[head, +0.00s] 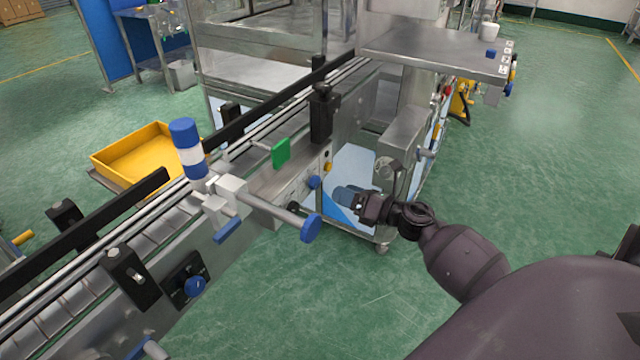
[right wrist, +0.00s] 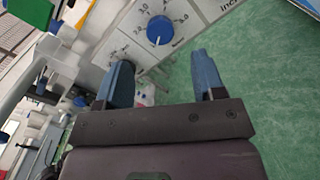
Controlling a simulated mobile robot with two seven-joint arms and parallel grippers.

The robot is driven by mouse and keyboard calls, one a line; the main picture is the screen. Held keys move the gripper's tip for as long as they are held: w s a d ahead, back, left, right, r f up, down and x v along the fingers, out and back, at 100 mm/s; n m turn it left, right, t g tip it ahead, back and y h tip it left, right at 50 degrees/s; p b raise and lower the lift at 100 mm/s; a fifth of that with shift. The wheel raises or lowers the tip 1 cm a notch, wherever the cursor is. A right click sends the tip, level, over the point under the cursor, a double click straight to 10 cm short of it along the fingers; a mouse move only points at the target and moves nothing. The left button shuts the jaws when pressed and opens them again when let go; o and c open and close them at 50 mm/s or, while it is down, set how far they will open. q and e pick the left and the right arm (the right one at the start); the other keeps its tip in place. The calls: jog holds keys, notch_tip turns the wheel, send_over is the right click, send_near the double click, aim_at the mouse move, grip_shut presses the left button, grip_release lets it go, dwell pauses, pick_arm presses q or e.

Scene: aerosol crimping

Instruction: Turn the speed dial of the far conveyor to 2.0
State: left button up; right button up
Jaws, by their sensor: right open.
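The far conveyor's speed dial (head: 314,182) is a blue knob on the conveyor's side panel. In the right wrist view the blue dial (right wrist: 159,30) sits on a light plate with a printed number scale around it. A small white mark shows at its lower edge, but the exact setting is hard to read. My right gripper (head: 345,196) is open and empty, to the right of the dial and apart from it. In the right wrist view its blue fingers (right wrist: 162,74) stand below the dial with nothing between them. My left gripper is not in view.
A near conveyor dial (head: 194,286) sits lower left. A blue-ended rod (head: 311,228) and a green plate (head: 281,152) stick out near the far dial. A yellow tray (head: 140,155) lies behind the conveyor. Green floor (head: 330,300) is clear in front.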

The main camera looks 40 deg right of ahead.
aim_at(318, 183)
jog(key=x, duration=0.7)
jog(key=shift+w, duration=0.15)
jog(key=c, duration=0.9)
